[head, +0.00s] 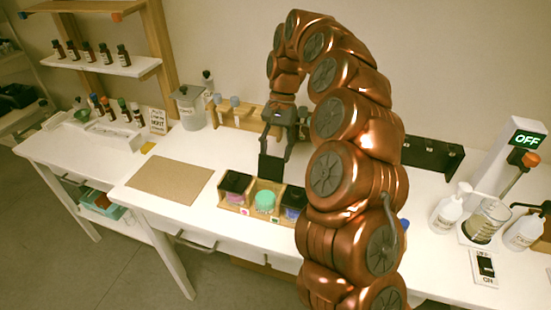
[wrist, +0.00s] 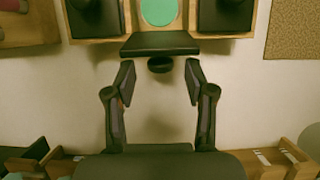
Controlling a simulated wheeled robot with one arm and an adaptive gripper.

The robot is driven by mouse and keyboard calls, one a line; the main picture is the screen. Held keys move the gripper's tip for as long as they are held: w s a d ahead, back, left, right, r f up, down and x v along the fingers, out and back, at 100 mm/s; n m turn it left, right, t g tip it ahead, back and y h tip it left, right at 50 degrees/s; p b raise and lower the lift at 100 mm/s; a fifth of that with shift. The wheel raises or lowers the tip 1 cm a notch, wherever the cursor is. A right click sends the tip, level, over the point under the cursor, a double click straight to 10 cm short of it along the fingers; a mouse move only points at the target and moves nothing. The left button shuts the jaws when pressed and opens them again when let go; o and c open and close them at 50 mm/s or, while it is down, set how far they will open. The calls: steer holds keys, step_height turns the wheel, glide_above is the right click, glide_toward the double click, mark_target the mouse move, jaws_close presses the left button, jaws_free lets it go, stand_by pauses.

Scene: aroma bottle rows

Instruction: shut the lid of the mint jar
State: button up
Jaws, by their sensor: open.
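The mint jar (head: 264,202) with green contents stands in the middle of a wooden holder (head: 232,208), between two jars under dark lids. Its green top also shows in the wrist view (wrist: 159,11). Its black lid (head: 271,169) stands upright, open, at the jar's rear edge. In the wrist view the lid (wrist: 160,43) is seen nearly edge-on, with a round knob (wrist: 160,64) on its rear side. My gripper (wrist: 159,78) is open and empty behind the lid, fingertips spread on either side of the knob and apart from it. The head view shows my gripper (head: 277,148) above and behind the lid.
A left dark-lidded jar (head: 235,184) and a right one (head: 293,198) flank the mint jar. A brown mat (head: 170,179) lies to the left. A wooden rack (head: 237,116) and a grey canister (head: 189,106) stand behind. White bottles (head: 449,211) and a beaker stand at the right.

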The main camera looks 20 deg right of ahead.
steer(key=shift+x, duration=0.8)
steer(key=shift+c, duration=0.3)
jaws_close()
steer(key=shift+d, duration=0.15)
